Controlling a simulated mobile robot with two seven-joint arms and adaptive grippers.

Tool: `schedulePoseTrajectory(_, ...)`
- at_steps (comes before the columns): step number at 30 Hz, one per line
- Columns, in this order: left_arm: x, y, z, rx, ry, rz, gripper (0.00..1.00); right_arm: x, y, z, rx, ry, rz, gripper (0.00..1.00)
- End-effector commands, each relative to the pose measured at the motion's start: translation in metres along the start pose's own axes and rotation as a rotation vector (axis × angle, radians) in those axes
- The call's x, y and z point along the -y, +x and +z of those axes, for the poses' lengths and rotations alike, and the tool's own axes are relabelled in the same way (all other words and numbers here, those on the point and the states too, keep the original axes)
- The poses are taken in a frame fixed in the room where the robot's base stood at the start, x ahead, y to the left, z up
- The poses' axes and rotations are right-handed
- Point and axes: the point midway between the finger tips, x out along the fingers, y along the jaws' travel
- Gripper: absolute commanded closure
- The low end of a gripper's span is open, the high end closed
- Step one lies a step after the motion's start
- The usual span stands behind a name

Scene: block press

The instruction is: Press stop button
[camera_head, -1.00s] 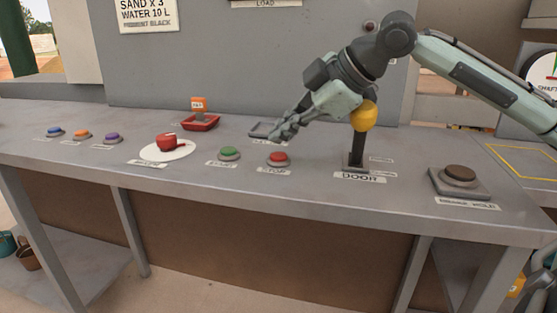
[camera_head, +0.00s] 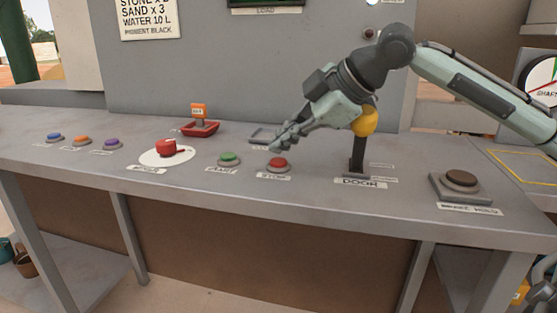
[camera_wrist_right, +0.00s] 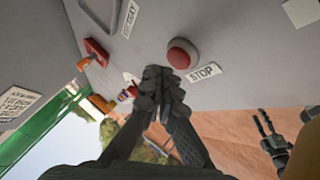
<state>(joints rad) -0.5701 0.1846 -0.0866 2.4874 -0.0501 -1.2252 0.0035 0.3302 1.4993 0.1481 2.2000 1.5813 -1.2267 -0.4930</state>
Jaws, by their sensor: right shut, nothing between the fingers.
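The red stop button (camera_head: 278,164) sits in a grey ring on the console, with a "STOP" label in front of it. It also shows in the right wrist view (camera_wrist_right: 181,54), beside its STOP label (camera_wrist_right: 204,72). My right gripper (camera_head: 277,144) is shut and empty. In the head view its fingertips are just behind and above the button. In the right wrist view my gripper's fingertips (camera_wrist_right: 158,75) appear close to the button's edge; whether they touch it I cannot tell.
A green button (camera_head: 229,158) is left of the stop button. The yellow-knobbed door lever (camera_head: 358,150) stands close on the right, beneath my arm. A red knob (camera_head: 167,147) on a white disc, a brown button (camera_head: 461,178) and a red tray (camera_head: 200,129) are farther off.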

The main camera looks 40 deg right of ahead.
Motion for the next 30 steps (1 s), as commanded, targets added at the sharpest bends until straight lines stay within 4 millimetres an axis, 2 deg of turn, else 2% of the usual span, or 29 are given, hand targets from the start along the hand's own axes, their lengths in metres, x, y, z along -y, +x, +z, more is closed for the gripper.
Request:
schedulePoseTrajectory(22, 0.0002, 0.0002, -0.0001, -0.001, 0.000, -0.001, 0.60, 0.0001, 0.0002, 0.0002, 0.000, 0.000, 0.000, 1.00)
schedulePoseTrajectory(30, -0.0009, 0.0061, 0.0045, -0.001, 0.000, -0.001, 0.60, 0.0045, 0.0063, 0.0045, 0.000, 0.000, 0.000, 1.00)
